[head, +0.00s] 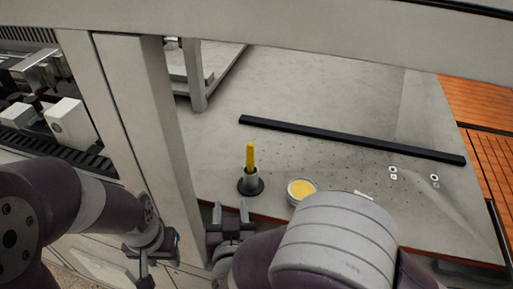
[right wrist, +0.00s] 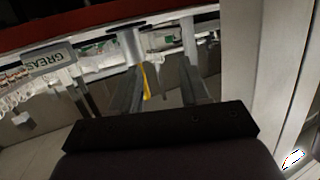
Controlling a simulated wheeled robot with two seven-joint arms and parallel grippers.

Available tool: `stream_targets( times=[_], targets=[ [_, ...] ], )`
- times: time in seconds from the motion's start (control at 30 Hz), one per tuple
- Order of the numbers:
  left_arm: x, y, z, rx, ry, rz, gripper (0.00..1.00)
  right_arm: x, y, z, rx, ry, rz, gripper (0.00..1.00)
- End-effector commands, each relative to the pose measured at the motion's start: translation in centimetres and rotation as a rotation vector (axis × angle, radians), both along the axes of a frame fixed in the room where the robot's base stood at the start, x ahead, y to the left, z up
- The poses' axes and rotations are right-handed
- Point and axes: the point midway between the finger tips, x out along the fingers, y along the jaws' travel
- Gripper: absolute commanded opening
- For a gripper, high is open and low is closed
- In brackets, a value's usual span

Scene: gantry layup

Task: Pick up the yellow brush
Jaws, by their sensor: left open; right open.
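The yellow brush (head: 250,155) stands upright in a small grey holder with a round dark base (head: 250,187), on the grey table near its front edge. My right gripper (head: 230,210) is open and empty, in front of the holder and apart from the brush. In the right wrist view, its two fingers (right wrist: 163,88) are spread. A yellow strip (right wrist: 147,80) shows there by the left finger; I cannot tell whether it is the brush. My left gripper (head: 146,272) is open at the lower left, away from the brush, its tips partly cut off or hard to make out.
A round tub with yellow contents (head: 301,189) stands right of the holder. A long black bar (head: 350,139) lies behind on the table (head: 310,90). A grey post (head: 150,120) rises left of the brush. A GREASE label (right wrist: 49,58) shows in the right wrist view.

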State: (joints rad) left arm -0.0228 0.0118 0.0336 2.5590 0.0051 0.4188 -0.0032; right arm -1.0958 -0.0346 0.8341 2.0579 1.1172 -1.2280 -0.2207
Motion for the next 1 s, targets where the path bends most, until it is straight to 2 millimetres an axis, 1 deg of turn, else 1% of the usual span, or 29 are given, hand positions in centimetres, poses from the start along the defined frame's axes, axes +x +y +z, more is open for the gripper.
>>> stream_targets(
  times=[0.03,0.1,0.17,0.2,0.4,0.5,0.57,0.73,0.8,0.9,1.0],
  targets=[
    [0.0,0.0,0.1,0.0,0.0,0.0,0.43,0.4,-1.1,1.6,-0.006,-0.077,-0.06,0.46],
    [0.0,0.0,0.1,0.0,0.0,0.0,0.43,0.6,-2.2,3.5,-0.021,-0.162,-0.119,0.46],
    [-0.1,0.0,0.4,0.0,0.001,0.0,0.43,1.1,-2.6,4.4,-0.034,-0.199,-0.136,0.46],
    [-0.1,0.0,0.7,0.0,0.001,0.0,0.43,1.7,-2.8,4.7,-0.04,-0.211,-0.141,0.46],
    [0.0,0.0,2.5,0.0,0.0,0.0,0.43,6.2,-3.3,4.8,-0.043,-0.211,-0.142,0.46],
    [0.0,0.0,2.9,0.0,0.0,0.0,0.43,7.7,-3.3,4.7,-0.041,-0.21,-0.137,0.46],
    [0.0,0.0,3.2,0.0,0.0,0.0,0.43,8.2,-3.3,4.7,-0.042,-0.209,-0.138,0.46],
    [0.0,0.0,5.9,0.0,0.0,0.0,0.43,11.3,-3.5,5.2,-0.042,-0.208,-0.138,0.46],
    [0.0,0.0,6.1,0.0,0.0,0.0,0.43,12.5,-3.5,4.9,-0.041,-0.209,-0.136,0.46],
    [0.0,0.0,6.2,0.0,0.0,0.0,0.43,13.3,-3.6,4.6,-0.041,-0.209,-0.135,0.46],
    [0.0,0.0,6.0,0.0,0.0,0.0,0.43,13.3,-3.6,4.4,-0.04,-0.209,-0.133,0.46]
  ],
)
